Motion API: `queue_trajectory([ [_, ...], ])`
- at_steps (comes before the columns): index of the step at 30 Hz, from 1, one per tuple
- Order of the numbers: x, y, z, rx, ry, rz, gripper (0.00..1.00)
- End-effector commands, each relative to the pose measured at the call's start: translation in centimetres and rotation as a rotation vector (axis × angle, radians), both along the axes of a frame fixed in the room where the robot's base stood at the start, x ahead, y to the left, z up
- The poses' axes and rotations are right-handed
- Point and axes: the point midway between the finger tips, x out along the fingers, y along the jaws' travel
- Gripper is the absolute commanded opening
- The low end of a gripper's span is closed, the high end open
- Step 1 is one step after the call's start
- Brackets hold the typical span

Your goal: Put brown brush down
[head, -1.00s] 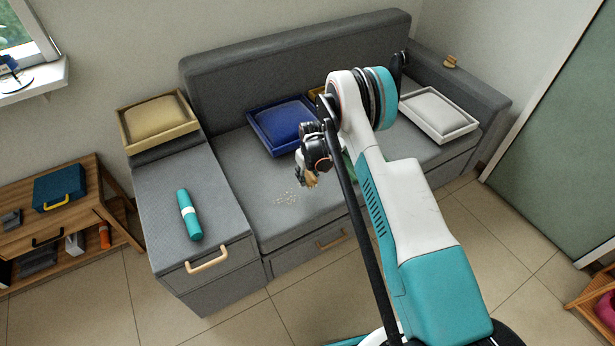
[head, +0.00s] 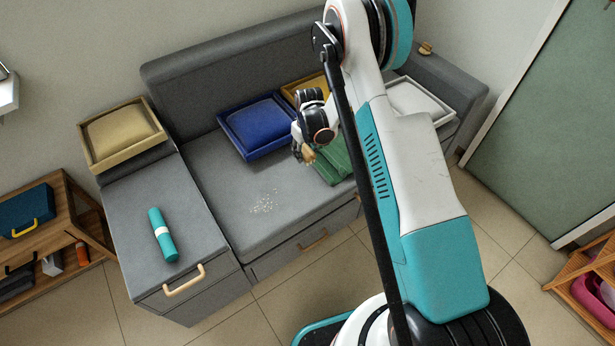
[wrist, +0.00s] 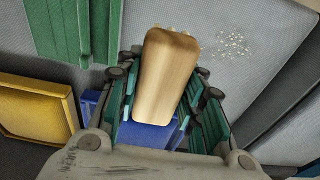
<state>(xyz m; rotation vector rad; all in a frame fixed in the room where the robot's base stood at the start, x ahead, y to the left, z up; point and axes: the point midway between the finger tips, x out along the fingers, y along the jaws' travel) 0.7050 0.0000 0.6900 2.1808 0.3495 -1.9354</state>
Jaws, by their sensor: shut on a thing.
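The brown brush (head: 309,157) is in my gripper (head: 303,150) above the grey sofa seat, to the right of a patch of pale crumbs (head: 263,203). In the wrist view the brush (wrist: 165,75) is a rounded, light wooden block between the teal fingers, which are shut on it. Its underside is hidden, and it appears clear of the seat. The crumbs also show in the wrist view (wrist: 232,44).
A green tray (head: 338,170) is close to the right of my gripper, partly behind my arm. A blue tray (head: 226,123), a yellow tray (head: 290,86) and a white tray (head: 442,118) stand along the seat. A teal cylinder (head: 161,234) lies on the left cabinet.

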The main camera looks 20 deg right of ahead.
Motion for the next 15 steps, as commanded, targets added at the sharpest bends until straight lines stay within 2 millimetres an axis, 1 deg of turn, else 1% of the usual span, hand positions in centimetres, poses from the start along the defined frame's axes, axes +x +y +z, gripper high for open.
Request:
queue_trajectory([
  [2, -0.1, 0.0, -0.9, 0.000, 0.000, 0.001, 0.05],
  [4, -0.1, 0.0, -2.5, 0.000, 0.000, 0.001, 0.05],
  [15, -0.1, 0.0, -11.6, 0.000, 0.000, 0.000, 0.05],
])
